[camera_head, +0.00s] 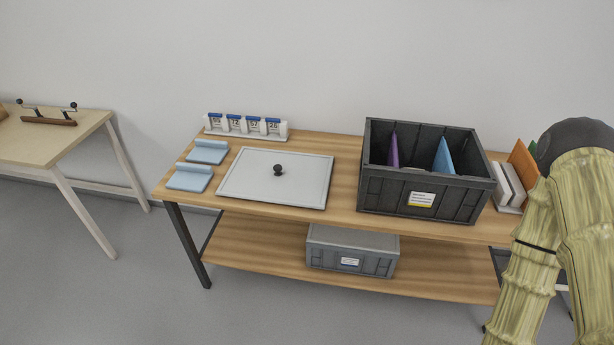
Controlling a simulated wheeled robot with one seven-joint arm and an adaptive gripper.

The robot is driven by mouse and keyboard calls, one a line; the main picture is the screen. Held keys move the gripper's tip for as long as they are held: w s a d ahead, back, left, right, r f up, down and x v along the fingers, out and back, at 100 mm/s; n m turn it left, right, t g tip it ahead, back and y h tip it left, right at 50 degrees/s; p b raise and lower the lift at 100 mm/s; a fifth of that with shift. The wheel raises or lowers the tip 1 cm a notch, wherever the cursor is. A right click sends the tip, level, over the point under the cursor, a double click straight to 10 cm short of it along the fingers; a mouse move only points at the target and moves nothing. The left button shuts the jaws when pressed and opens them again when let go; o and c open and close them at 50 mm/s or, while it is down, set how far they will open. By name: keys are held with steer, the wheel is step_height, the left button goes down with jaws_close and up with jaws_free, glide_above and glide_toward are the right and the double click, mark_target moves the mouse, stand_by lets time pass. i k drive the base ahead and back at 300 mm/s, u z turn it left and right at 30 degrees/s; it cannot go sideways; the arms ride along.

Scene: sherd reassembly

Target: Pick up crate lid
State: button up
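The crate lid (250,184) is a flat light-grey panel with a raised rim and a round black knob (278,170) in its middle. It lies flat on the wooden table (335,215), left of the crate. The dark grey crate (385,187) stands open on the table, with a white and yellow label on its front. A purple sheet (393,150) and a blue sheet (443,157) stand inside it. My arm, in a pale yellow sleeve, shows at the right edge. My gripper is not in view.
Two light-blue folded pieces (190,178) lie left of the lid. A white rack with numbered tags (245,127) stands behind it. Upright white and orange boards (508,185) stand right of the crate. A closed grey box (350,262) sits on the lower shelf. Another table (60,140) is far left.

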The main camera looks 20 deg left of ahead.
mark_target(297, 179)
steer(key=z, duration=1.6)
steer(key=i, duration=1.4)
steer(key=u, duration=4.15)
